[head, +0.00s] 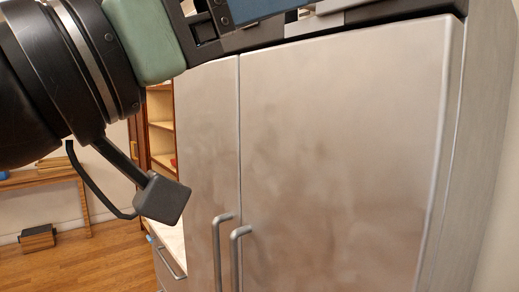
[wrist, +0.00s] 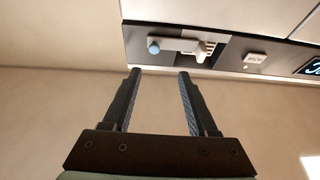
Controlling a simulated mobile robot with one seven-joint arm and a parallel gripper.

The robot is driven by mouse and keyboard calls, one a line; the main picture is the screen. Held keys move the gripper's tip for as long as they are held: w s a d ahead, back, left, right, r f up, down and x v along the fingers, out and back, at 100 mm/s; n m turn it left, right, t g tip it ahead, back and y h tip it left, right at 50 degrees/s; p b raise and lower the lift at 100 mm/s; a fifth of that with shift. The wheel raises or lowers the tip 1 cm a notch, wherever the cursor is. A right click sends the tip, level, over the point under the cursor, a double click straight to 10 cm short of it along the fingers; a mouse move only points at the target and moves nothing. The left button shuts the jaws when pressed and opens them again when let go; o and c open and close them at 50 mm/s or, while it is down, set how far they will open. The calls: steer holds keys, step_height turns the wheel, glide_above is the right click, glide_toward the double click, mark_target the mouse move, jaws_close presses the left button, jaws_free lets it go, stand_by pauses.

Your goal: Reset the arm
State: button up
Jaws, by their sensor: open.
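My gripper (wrist: 160,72) is open and empty in the wrist view. Its two dark fingers stand apart with a plain beige surface behind them, and nothing is between them. In the head view my arm comes in from the upper left, with a green section at its end. The gripper parts beyond it run along the top edge and are partly cut off. They overlap the top of a tall steel cabinet or refrigerator (head: 340,130). I cannot tell whether they touch it.
The steel unit has two doors with vertical handles (head: 217,250). A wooden shelf (head: 160,130) and a low counter are behind it at left. A small box (head: 37,238) lies on the wooden floor. The wrist view shows a dark strip with small white items (wrist: 190,46).

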steer(key=w+f+n+t+y, duration=0.4)
steer(key=n+t+y, duration=0.1)
steer(key=t+y, duration=0.25)
steer(key=s+a+f+n+t+y, duration=0.1)
steer(key=s+n+t+y, duration=0.4)
steer(key=y, duration=0.5)
steer(key=shift+s+f+t, duration=0.3)
steer(key=shift+s+t, duration=0.05)
steer(key=shift+s, duration=0.3)
steer(key=shift+a, duration=0.1)
steer(key=shift+c, duration=0.3)
